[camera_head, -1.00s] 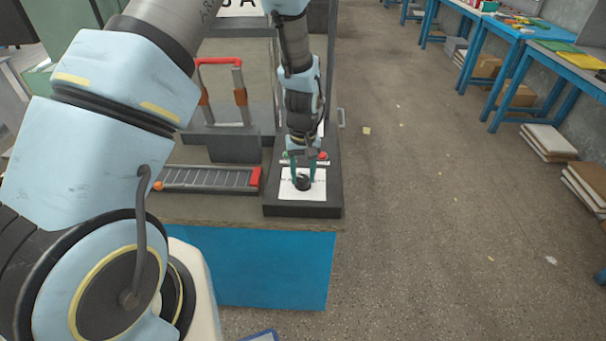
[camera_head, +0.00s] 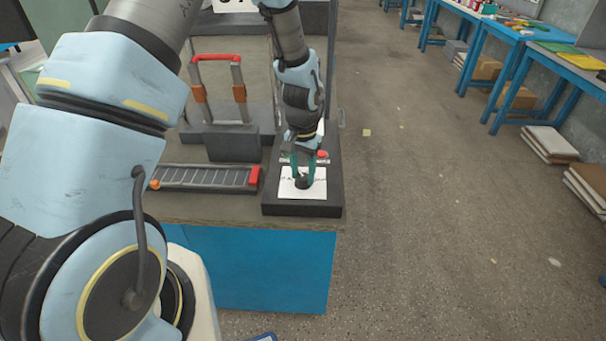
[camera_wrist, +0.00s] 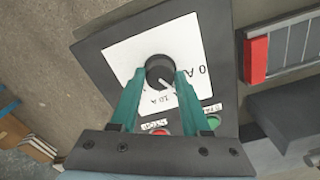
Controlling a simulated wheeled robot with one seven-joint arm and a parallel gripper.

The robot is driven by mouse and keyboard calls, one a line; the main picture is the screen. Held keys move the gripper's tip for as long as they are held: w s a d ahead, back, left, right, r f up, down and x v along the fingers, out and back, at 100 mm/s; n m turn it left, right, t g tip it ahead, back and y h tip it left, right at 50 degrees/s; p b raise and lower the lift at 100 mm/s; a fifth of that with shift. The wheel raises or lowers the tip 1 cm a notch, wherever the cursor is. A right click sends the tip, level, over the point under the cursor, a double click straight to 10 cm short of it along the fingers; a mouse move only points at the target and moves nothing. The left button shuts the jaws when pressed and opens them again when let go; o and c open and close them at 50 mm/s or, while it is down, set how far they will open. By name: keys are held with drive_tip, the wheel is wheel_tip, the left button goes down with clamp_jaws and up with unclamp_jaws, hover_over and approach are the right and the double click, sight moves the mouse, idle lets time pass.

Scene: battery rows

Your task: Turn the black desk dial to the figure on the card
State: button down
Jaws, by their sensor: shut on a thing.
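The black dial (camera_wrist: 159,70) sits on a white scale plate on a dark box; in the head view the dial (camera_head: 302,182) is small and partly covered. My gripper (camera_wrist: 161,75) points down with its teal fingers shut on the dial, one on each side. A white pointer line on the dial points toward the lower right in the wrist view, near the "10 A" mark. A "0 A" mark shows to the right on the plate (camera_wrist: 125,50). A white card (camera_head: 234,6) is cut off at the top of the head view; its figure cannot be read.
A red button (camera_wrist: 160,132) and a green button (camera_wrist: 213,122) sit on the box beside my fingers. A ridged grey strip (camera_head: 205,179) with a red end lies left of the box. A red-handled frame (camera_head: 217,58) stands behind it. Open floor lies right.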

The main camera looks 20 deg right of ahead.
sight(303, 176)
drive_tip(key=shift+m, duration=0.6)
drive_tip(key=shift+c, duration=1.9)
unclamp_jaws()
wheel_tip(303, 176, up, 11)
drive_tip(key=b, duration=0.2)
drive_tip(key=shift+f, duration=0.1)
